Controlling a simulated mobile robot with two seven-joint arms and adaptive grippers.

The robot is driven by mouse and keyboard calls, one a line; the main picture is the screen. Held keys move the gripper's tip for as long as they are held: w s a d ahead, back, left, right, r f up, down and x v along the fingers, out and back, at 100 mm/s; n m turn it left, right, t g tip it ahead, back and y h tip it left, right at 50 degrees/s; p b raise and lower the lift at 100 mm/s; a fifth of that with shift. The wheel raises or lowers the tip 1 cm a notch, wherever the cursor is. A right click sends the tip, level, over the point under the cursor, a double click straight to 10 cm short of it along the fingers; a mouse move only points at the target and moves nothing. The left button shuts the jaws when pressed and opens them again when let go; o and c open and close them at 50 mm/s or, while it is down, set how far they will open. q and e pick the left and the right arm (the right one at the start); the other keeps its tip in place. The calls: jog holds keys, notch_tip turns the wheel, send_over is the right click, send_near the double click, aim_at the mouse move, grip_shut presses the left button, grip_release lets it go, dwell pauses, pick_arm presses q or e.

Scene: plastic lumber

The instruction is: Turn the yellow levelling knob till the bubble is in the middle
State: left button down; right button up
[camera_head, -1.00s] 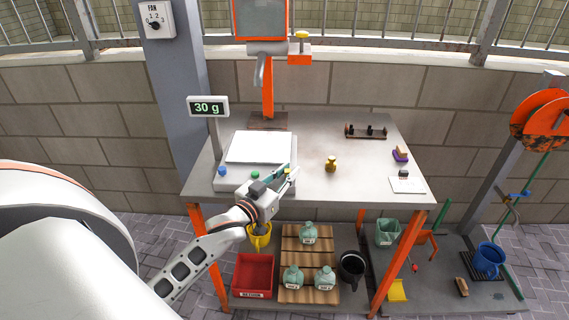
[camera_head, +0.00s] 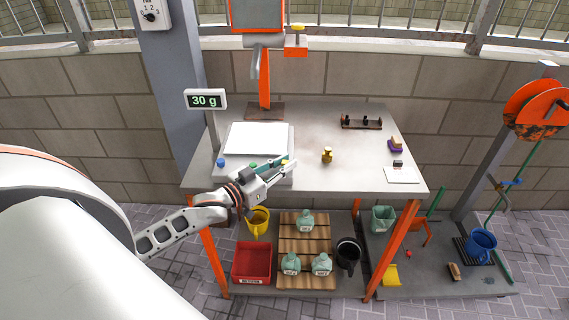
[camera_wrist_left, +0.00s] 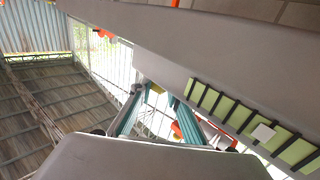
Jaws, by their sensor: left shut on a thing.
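The white balance (camera_head: 257,140) stands at the left of the bench, with blue and green knobs on its front. The yellow levelling knob (camera_wrist_left: 155,88) shows between the fingertips in the left wrist view. My left gripper (camera_head: 287,165) is at the balance's front right corner, its teal fingers shut on this knob. In the wrist view a yellow-green strip with black bars (camera_wrist_left: 228,107) lies right of the fingers. A paler square (camera_wrist_left: 263,132) on it may be the bubble; I cannot tell for certain how it sits to the middle. My right gripper is not in view.
A display (camera_head: 206,100) reading 30 g rises behind the balance. A brass weight (camera_head: 327,155) stands right of my gripper, a dark rack (camera_head: 362,122) behind it. A red bin (camera_head: 252,262) and green bottles are on the lower shelf. The bench's middle is mostly clear.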

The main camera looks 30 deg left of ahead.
pick_arm(q)
jog(key=c, duration=1.9)
grip_release()
jog(key=shift+w, duration=0.1)
jog(key=shift+s, duration=0.35)
jog(key=v, duration=1.1)
jog(key=shift+s, duration=0.15)
jog(key=shift+a, duration=0.1)
